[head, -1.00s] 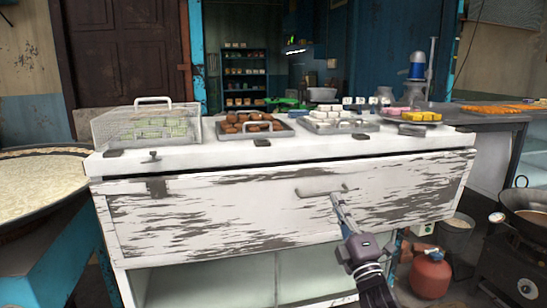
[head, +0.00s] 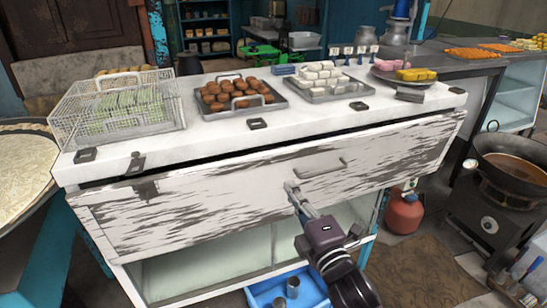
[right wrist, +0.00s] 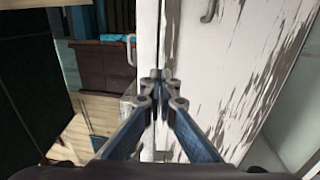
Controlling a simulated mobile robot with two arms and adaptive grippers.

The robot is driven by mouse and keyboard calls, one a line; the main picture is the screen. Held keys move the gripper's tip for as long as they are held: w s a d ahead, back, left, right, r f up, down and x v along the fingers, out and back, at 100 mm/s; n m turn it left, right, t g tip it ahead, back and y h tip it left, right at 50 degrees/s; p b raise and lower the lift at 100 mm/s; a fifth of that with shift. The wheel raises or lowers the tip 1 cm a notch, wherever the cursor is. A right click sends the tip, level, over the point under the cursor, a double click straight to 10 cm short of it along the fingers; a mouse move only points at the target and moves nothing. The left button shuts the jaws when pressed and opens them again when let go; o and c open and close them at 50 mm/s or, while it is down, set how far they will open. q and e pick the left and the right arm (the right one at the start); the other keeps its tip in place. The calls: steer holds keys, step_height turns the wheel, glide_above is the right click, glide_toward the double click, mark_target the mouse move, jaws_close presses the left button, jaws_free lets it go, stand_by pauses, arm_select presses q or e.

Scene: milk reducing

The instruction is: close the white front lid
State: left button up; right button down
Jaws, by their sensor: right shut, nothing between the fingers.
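The white front lid (head: 250,190), with worn dark patches, spans the front of the white counter. A dark gap shows between its upper edge and the countertop. Its metal handle (head: 322,168) sits near the middle of its face. My right gripper (head: 291,187) is shut and empty, with its tips at the lid's face, just left of the handle; I cannot tell whether they touch. In the right wrist view the shut fingertips (right wrist: 160,82) overlap the lid (right wrist: 225,75), and the handle (right wrist: 209,12) is at the top. My left gripper is not in view.
A wire basket (head: 75,112) and trays of sweets stand on the countertop (head: 205,140). A red canister (head: 402,215) and a stove with a pan (head: 510,165) stand to the right.

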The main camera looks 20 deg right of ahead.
mark_target(271, 154)
steer(key=w, duration=0.3)
steer(key=w+p, duration=0.1)
steer(key=w, duration=0.3)
steer(key=w+a+r+p, duration=0.1)
steer(key=w, duration=0.2)
steer(key=shift+w+r, duration=0.1)
steer(key=shift+w, duration=0.3)
steer(key=w+r+p, duration=0.1)
steer(key=p, duration=0.1)
steer(key=shift+w+g+p, duration=0.2)
steer(key=shift+g+p, duration=0.1)
steer(key=shift+w+p, duration=0.25)
steer(key=shift+p, duration=0.05)
steer(key=shift+w+f, duration=0.1)
steer(key=shift+f, duration=0.15)
